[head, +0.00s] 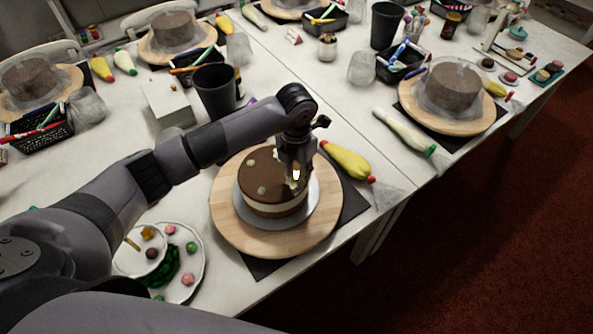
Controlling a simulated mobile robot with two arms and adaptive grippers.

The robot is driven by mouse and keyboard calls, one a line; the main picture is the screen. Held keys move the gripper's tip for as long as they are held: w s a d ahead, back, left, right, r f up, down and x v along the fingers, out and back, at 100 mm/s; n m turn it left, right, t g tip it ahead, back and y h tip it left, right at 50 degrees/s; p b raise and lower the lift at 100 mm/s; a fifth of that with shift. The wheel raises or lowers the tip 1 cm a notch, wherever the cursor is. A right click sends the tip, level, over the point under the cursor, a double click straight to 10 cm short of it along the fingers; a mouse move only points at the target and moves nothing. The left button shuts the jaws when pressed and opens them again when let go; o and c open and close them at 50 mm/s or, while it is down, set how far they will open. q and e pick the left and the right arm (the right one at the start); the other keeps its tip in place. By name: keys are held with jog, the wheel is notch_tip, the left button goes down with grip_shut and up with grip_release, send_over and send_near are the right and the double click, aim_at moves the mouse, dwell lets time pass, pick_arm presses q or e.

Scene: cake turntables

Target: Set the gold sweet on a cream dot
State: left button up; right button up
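A round chocolate cake (262,207) with a brown top and a pale band stands on a wooden turntable (228,225). Pale cream dots show on its top, one (262,190) near the middle and another (252,162) toward the back. My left gripper (294,178) points down over the right part of the cake top and hides what is beneath it. A small bright golden spot shows at its fingertips; I cannot tell whether this is the gold sweet held there. A golden-brown sweet (148,233) lies on a small saucer at lower left. My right gripper is out of view.
A white plate (200,270) with pink and green sweets is at lower left. A yellow piping bag (347,161) lies right of the turntable. A dark cup (215,92) and a white box (169,104) stand behind. More cake stations fill the tables.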

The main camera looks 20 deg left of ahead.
aim_at(296, 175)
pick_arm(q)
jog(key=shift+o, duration=1.4)
jog(key=shift+r, duration=0.35)
notch_tip(296, 175, up, 12)
jog(key=b, duration=0.3)
jog(key=shift+f, duration=0.15)
jog(key=shift+f, duration=0.1)
